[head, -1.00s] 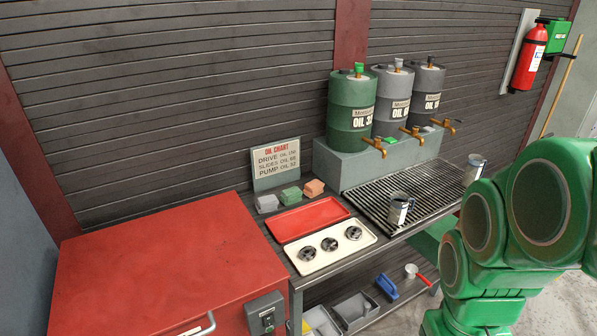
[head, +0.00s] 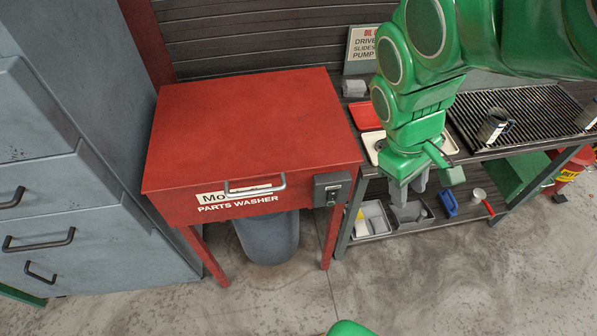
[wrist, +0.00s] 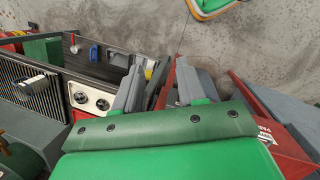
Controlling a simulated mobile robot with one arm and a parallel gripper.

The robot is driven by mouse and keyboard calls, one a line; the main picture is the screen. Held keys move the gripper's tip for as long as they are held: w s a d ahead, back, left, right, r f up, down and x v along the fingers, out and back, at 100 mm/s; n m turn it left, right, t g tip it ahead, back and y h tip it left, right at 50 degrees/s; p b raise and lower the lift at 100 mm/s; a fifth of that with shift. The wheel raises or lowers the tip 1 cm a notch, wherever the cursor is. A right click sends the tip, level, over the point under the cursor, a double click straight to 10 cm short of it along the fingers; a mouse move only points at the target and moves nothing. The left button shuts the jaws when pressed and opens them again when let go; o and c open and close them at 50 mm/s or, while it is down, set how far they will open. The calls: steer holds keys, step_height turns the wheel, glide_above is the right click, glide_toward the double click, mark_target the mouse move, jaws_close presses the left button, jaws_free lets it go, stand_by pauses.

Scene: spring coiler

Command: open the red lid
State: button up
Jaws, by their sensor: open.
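The red lid (head: 255,120) is the broad flat top of the parts washer and lies closed in the head view. A grey bar handle (head: 254,187) sits on its front edge. My gripper (head: 406,203) hangs pointing down to the right of the washer, in front of the bench, apart from the handle. Its jaws are open and empty. In the wrist view the two grey fingers of my gripper (wrist: 162,90) stand apart, with part of the red washer (wrist: 285,140) at the right.
A grey switch box (head: 332,189) is on the washer's front right. A grey drawer cabinet (head: 60,190) stands close on the left. The bench's lower shelf holds grey bins (head: 410,213) and a blue item (head: 449,203). The floor in front is clear.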

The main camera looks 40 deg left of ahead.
steer(key=s+a+f+n+t, duration=0.25)
steer(key=a+n, duration=0.45)
steer(key=a, duration=0.9)
steer(key=n+t+y, duration=0.1)
steer(key=n+t, duration=0.1)
steer(key=n, duration=0.4)
glide_toward(258, 190)
steer(key=shift+g, duration=0.25)
steer(key=shift+w+x, duration=0.2)
steer(key=shift+x, duration=3.75)
steer(key=shift+r, duration=0.15)
jaws_close()
